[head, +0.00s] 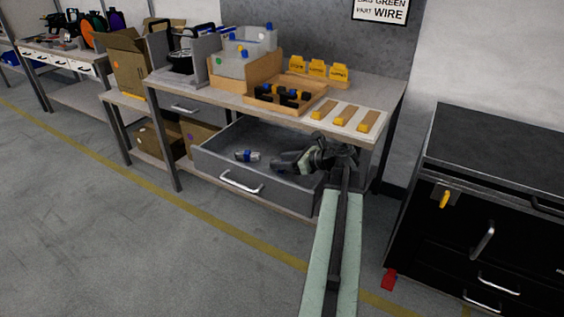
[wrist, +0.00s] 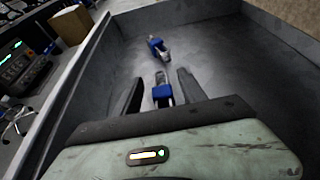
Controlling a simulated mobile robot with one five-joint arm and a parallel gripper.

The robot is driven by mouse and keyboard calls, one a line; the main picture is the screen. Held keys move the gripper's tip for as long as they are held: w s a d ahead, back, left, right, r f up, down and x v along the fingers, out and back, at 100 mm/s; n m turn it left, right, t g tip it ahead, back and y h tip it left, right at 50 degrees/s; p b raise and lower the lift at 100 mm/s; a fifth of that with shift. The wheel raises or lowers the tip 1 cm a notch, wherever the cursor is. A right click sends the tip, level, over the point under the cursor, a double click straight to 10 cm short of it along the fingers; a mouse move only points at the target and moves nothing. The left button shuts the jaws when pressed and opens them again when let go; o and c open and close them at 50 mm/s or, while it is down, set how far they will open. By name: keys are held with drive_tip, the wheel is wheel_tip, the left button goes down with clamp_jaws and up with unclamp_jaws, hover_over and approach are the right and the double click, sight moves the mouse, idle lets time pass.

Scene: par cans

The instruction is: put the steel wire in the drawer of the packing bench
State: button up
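The packing bench's drawer (head: 225,172) is pulled open; its grey wall also shows in the wrist view (wrist: 85,75). My gripper (head: 290,165) is low over the drawer's right part. In the wrist view my gripper (wrist: 160,92) has its fingers apart, with gaps on both sides of a small grey piece with a blue band (wrist: 162,93) between them. This may be steel wire; I cannot tell whether it touches the drawer floor. A second similar grey-and-blue piece (wrist: 157,46) lies farther along the drawer floor, also seen in the head view (head: 247,156).
The bench top (head: 225,97) holds grey bins (head: 240,62), a wooden tray (head: 282,100) with black parts and yellow-labelled holders. A black cabinet (head: 480,190) stands at right. Cardboard boxes (head: 128,68) are at left. The floor in front is clear.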

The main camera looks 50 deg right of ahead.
drive_tip(key=shift+r+p, duration=0.9)
drive_tip(key=shift+p, duration=0.05)
drive_tip(key=p+v, duration=0.4)
drive_tip(key=v, duration=0.7)
drive_tip(key=shift+s, duration=0.45)
drive_tip(key=shift+d, duration=0.15)
